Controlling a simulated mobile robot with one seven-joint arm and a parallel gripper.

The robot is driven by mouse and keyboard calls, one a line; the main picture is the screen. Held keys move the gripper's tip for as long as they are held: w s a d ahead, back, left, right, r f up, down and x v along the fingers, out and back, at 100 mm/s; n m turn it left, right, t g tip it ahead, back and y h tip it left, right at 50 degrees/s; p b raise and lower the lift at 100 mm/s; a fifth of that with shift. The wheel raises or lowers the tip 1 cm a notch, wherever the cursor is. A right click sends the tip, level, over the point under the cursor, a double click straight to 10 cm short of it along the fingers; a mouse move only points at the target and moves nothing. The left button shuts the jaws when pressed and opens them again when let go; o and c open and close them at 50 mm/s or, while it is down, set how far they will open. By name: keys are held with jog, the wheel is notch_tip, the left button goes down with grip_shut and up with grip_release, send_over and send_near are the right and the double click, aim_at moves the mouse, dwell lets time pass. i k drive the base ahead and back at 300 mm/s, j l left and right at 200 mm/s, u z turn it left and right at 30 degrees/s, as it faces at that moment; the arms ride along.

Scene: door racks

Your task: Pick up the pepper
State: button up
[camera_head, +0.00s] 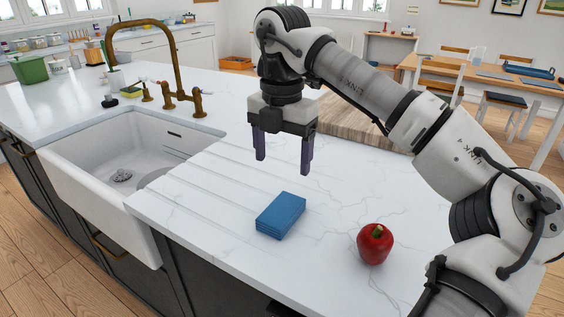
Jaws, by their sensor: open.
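The pepper (375,244) is red with a green stem and stands on the white marble counter, near its front edge on the right. My gripper (282,164) points down above the counter, up and to the left of the pepper in the picture. Its two purple-tipped fingers are apart with nothing between them. The gripper is clear of the pepper, and no part of the pepper is hidden.
A blue block (281,215) lies on the counter between gripper and pepper. A white sink (118,160) with a brass faucet (177,75) is at left. A wooden board (352,122) lies behind my gripper. Bare counter surrounds the pepper.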

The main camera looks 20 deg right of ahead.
aim_at(375, 242)
jog(key=z, duration=1.05)
